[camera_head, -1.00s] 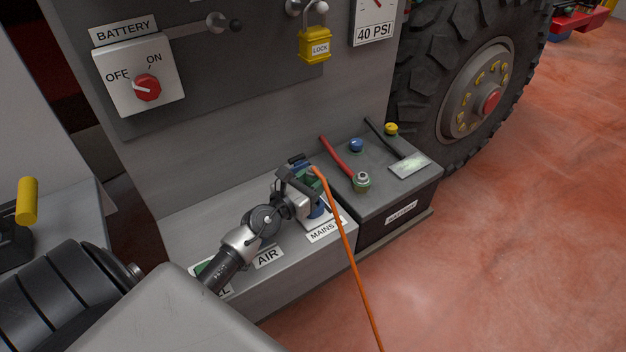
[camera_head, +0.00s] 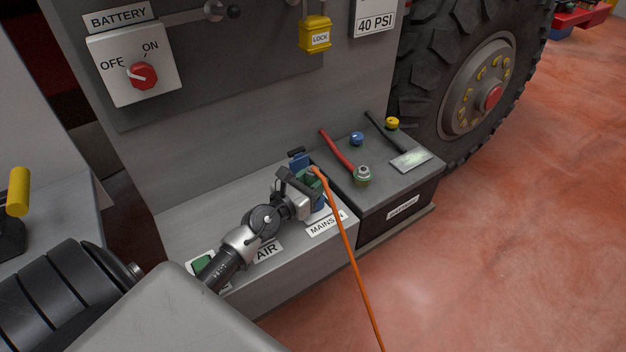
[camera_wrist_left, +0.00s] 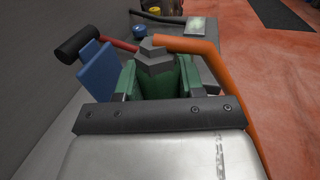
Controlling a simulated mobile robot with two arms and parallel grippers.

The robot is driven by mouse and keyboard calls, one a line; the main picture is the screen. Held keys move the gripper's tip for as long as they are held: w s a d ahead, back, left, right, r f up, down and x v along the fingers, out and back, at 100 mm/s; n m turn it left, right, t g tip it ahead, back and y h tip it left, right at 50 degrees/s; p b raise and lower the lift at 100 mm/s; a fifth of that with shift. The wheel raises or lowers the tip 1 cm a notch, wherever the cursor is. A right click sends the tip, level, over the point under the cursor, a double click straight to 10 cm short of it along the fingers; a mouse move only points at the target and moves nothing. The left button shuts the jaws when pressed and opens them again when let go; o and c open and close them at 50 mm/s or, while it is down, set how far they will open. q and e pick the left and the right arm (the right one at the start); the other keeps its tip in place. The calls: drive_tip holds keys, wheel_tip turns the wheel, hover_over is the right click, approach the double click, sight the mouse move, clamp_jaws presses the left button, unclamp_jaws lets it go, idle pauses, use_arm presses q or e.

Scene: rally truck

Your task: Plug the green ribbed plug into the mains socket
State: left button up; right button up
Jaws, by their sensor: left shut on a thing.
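My left gripper (camera_head: 308,187) is shut on the green ribbed plug (camera_head: 315,178), right at the mains socket. In the left wrist view the green plug (camera_wrist_left: 166,82) sits between the fingers, with an orange cable (camera_wrist_left: 215,70) bending away from its top. The mains socket (camera_head: 320,203) shows as blue parts around the plug, above the MAINS label (camera_head: 325,223). Its raised blue lid (camera_wrist_left: 98,77) stands to the left in the wrist view. The plug's lower end is hidden, so I cannot tell how deep it sits. My right gripper is not in view.
A battery (camera_head: 392,185) with red and black cables stands to the right of the socket ledge. The AIR label (camera_head: 267,250) and a green piece (camera_head: 203,264) lie along the ledge to the left. The orange cable hangs over the front edge to the floor.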

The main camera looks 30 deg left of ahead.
use_arm(q)
drive_tip(key=shift+f+b, duration=0.75)
drive_tip(key=shift+f, duration=0.15)
drive_tip(key=o, duration=1)
drive_tip(key=s, duration=0.3)
drive_tip(key=s+b, duration=0.1)
drive_tip(key=s, duration=0.2)
drive_tip(key=s+a+b, duration=0.1)
drive_tip(key=s, duration=0.2)
drive_tip(key=shift+s+a+f, duration=0.1)
drive_tip(key=shift+s+f, duration=0.05)
drive_tip(key=shift+s, duration=0.05)
drive_tip(key=shift+s+a, duration=0.1)
drive_tip(key=shift+s, duration=0.45)
drive_tip(key=shift+s+r, duration=0.1)
drive_tip(key=shift+r, duration=0.1)
